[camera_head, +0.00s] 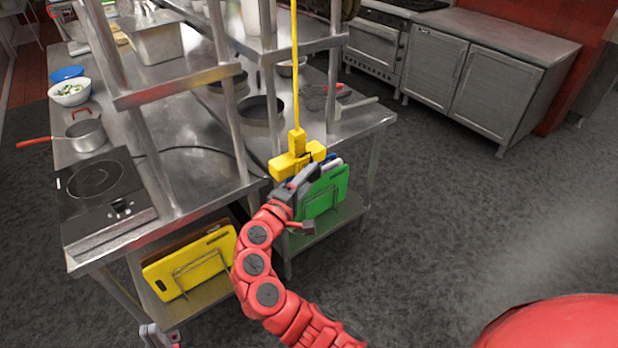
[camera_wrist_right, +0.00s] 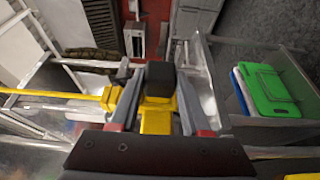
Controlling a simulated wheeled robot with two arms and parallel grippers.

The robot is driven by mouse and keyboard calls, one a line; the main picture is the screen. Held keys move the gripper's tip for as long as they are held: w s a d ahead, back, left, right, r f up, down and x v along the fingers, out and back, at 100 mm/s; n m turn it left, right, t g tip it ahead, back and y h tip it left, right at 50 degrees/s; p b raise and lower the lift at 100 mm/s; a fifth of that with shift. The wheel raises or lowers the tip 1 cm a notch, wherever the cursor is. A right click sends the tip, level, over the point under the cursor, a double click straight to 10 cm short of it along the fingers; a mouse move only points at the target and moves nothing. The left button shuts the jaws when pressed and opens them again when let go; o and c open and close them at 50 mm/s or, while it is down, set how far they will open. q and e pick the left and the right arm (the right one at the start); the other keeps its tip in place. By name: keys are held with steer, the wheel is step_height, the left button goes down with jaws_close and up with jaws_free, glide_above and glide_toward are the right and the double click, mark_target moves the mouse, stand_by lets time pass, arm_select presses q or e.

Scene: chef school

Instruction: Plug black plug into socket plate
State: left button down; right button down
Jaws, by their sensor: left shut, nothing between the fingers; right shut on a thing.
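The yellow socket plate (camera_head: 298,160) hangs on a taut yellow cord (camera_head: 295,60) over the right end of the steel table. My right gripper (camera_head: 299,179) is right at it, just below its middle. In the right wrist view the right gripper (camera_wrist_right: 158,100) is shut on the black plug (camera_wrist_right: 160,80), whose dark block shows between the fingers. Yellow socket parts (camera_wrist_right: 156,120) show directly against the plug and between the fingers. I cannot tell whether the plug is seated. My left gripper (camera_head: 158,336) is low at the bottom left, shut and empty.
A black hotplate (camera_head: 100,190) stands on the table's near left corner, a dark cord running from it. A saucepan (camera_head: 86,134) stands behind it. Steel shelf posts rise close left of the socket. A rack with a green board (camera_head: 325,190) sits below. The right floor is clear.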

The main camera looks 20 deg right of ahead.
steer(key=shift+w+a+b, duration=0.2)
steer(key=shift+w+b, duration=0.15)
steer(key=shift+w, duration=0.25)
stand_by(0.3)
steer(key=shift+c, duration=1.4)
jaws_free()
